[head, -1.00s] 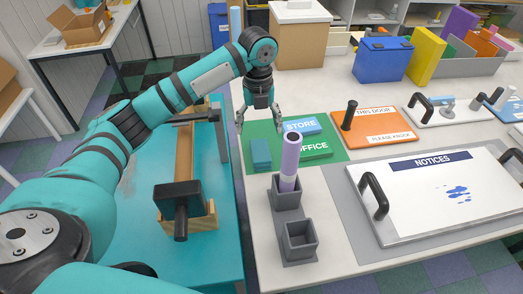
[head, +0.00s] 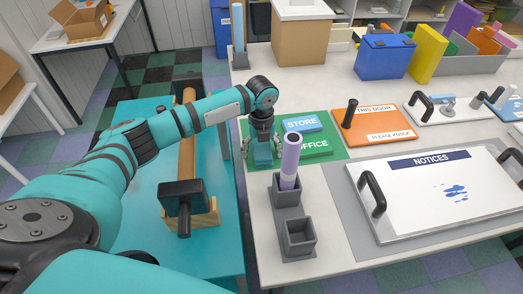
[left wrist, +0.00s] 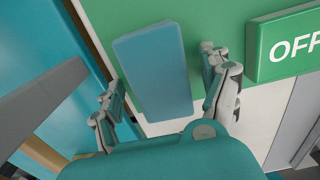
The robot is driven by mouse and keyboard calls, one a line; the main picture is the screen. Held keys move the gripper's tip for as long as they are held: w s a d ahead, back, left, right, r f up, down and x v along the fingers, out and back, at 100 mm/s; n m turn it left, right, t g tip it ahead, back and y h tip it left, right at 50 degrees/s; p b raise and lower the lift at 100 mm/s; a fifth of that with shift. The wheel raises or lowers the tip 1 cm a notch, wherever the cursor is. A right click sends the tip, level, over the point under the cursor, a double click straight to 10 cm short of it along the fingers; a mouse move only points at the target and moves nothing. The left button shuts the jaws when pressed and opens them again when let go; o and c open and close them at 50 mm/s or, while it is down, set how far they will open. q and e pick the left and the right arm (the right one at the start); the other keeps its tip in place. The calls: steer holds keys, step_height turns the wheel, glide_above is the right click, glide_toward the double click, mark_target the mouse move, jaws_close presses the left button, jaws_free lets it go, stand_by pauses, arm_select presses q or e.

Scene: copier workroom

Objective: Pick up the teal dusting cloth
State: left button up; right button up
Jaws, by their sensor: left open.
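The teal dusting cloth (head: 263,156) is a folded block on the green mat (head: 331,153), at the table's left side. In the left wrist view the cloth (left wrist: 153,68) lies between the two spread fingers of my left gripper (left wrist: 163,80), with a gap on each side. In the head view my left gripper (head: 262,161) points down over the cloth and partly hides it. The gripper is open and holds nothing. My right gripper is not in view.
The blue STORE sign (head: 302,123) and green OFFICE sign (head: 312,147) lie right of the cloth. A grey holder (head: 287,195) with a purple-topped tube (head: 291,160) stands in front. A whiteboard marked NOTICES (head: 430,210) lies to the right.

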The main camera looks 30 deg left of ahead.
mark_target(262, 149)
arm_select(q)
steer(key=c, duration=1.2)
steer(key=shift+o, duration=0.2)
step_height(262, 149, up, 10)
steer(key=shift+r+b, duration=0.1)
steer(key=shift+b, duration=0.7)
steer(key=o, duration=0.5)
steer(key=shift+c, duration=0.2)
steer(key=c, duration=0.4)
steer(key=shift+c, duration=0.2)
steer(key=shift+f+b, duration=0.5)
steer(key=shift+f, duration=2.35)
steer(key=shift+f+b, duration=0.65)
steer(key=shift+f, duration=1.6)
steer(key=o, duration=1.1)
